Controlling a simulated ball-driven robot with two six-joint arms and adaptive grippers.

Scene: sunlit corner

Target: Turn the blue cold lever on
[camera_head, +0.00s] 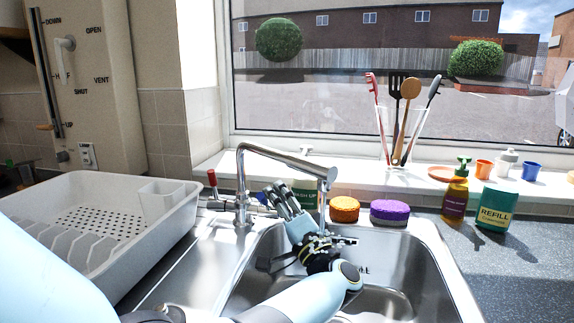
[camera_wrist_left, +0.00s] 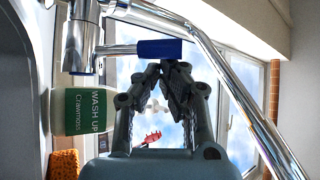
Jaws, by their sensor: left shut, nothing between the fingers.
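The chrome tap (camera_head: 241,190) stands at the back of the sink, its spout reaching right. The blue cold lever (camera_head: 262,198) sticks out from the right side of the tap body. It also shows in the left wrist view (camera_wrist_left: 160,48), as a blue-sleeved chrome bar. The red lever (camera_head: 212,178) is upright on the tap's left. My left gripper (camera_head: 273,188) is over the sink beside the blue lever. In the left wrist view its fingertips (camera_wrist_left: 169,68) are together and empty, right at the blue sleeve. I cannot tell if they touch it. My right gripper is out of view.
The tap spout (camera_head: 290,160) passes above and behind my left gripper. A green wash-up bottle (camera_wrist_left: 85,110) stands behind. An orange sponge (camera_head: 344,208) and a purple sponge (camera_head: 390,212) sit at the sink's back edge. A white dish rack (camera_head: 70,190) fills the left.

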